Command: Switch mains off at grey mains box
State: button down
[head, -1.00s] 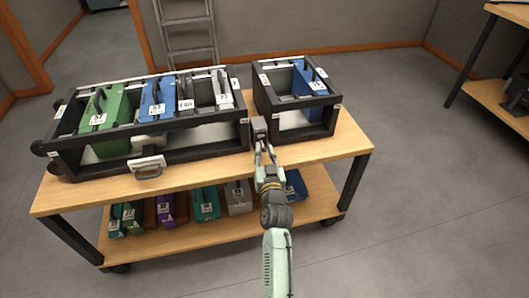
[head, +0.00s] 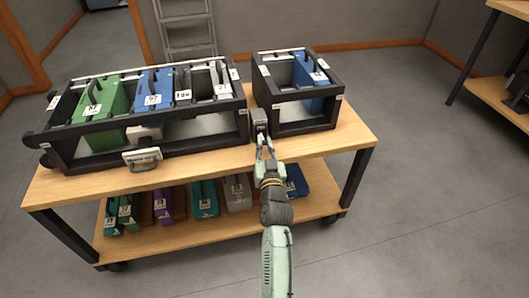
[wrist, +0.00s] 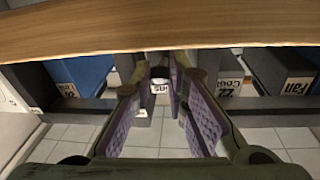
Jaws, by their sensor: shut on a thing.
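The grey mains box (head: 260,118) is a small dark box at the front of the table top, between the two racks. In the wrist view a label ending in "ns" (wrist: 160,87) shows between my fingers. My gripper (head: 263,145) reaches to the front of the box from below. In the wrist view its purple-padded fingers (wrist: 165,76) close around a small dark part. That part is mostly hidden by the fingers, so I cannot tell its position as on or off.
A long black rack (head: 190,137) with green, blue and grey modules stands left. A smaller black rack (head: 300,128) with a blue module stands right. Several coloured modules (head: 163,203) lie on the lower shelf (head: 180,235). The floor (head: 430,220) at the right is clear.

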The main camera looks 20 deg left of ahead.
jog(key=shift+f+b, duration=0.35)
jog(key=shift+b, duration=0.65)
jog(key=shift+r+t, duration=0.25)
jog(key=shift+t, duration=0.05)
jog(key=c, duration=1.6)
grip_release()
jog(key=shift+o, duration=0.2)
jog(key=shift+s+f, duration=0.1)
jog(key=r+v, duration=0.1)
jog(key=v, duration=0.6)
jog(key=shift+f, duration=0.5)
jog(key=shift+s+d, duration=0.1)
